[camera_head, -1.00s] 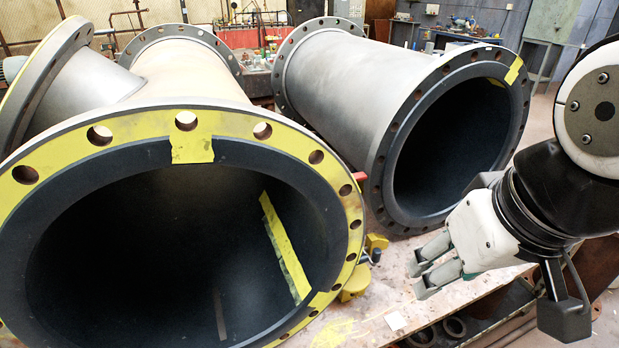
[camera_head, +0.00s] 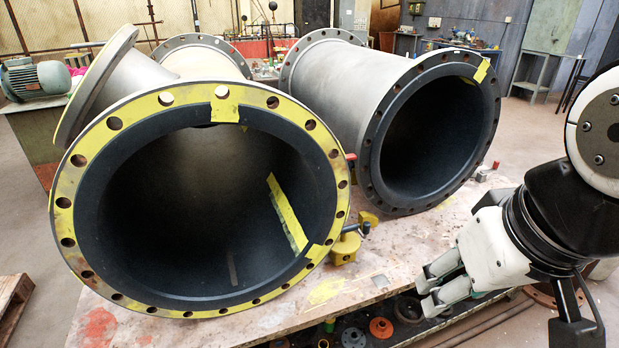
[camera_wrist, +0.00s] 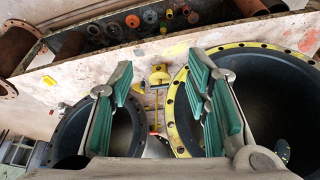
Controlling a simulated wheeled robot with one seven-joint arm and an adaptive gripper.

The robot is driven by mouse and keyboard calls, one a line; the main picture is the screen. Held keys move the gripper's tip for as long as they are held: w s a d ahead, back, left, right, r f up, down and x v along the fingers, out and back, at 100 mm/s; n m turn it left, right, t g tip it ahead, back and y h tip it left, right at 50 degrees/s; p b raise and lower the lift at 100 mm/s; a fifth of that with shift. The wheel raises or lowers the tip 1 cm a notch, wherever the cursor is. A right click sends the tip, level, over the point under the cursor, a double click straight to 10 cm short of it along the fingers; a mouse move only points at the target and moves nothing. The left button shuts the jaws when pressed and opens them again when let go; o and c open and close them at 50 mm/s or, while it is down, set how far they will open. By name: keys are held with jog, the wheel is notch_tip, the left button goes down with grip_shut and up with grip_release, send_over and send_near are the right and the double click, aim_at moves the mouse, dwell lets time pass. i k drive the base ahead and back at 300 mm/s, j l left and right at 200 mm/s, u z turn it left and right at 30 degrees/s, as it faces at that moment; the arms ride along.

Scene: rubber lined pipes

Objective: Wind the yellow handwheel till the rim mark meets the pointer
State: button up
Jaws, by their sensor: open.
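In the wrist view the yellow fitting (camera_wrist: 158,76) shows beyond and between my fingers. It may be the handwheel, but it is too small to be sure. I cannot make out a rim mark or a pointer. My gripper (camera_head: 428,290) is open and empty, at the right of the head view, to the right of the fitting and apart from it.
The yellow-flanged pipe (camera_head: 72,196) stands on the left and the grey pipe (camera_head: 325,85) on the right of the bench (camera_head: 400,262). Several discs and rings (camera_head: 381,328) lie on a shelf below the bench edge. A wooden pallet (camera_head: 12,300) lies on the floor at left.

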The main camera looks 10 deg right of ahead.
aim_at(348, 242)
jog(key=i+l+z, duration=0.1)
jog(key=i+l, duration=0.15)
jog(key=i+l+z, duration=0.15)
jog(key=i, duration=0.3)
jog(key=i+l+z, duration=0.1)
jog(key=i+l, duration=0.2)
jog(key=i, duration=0.1)
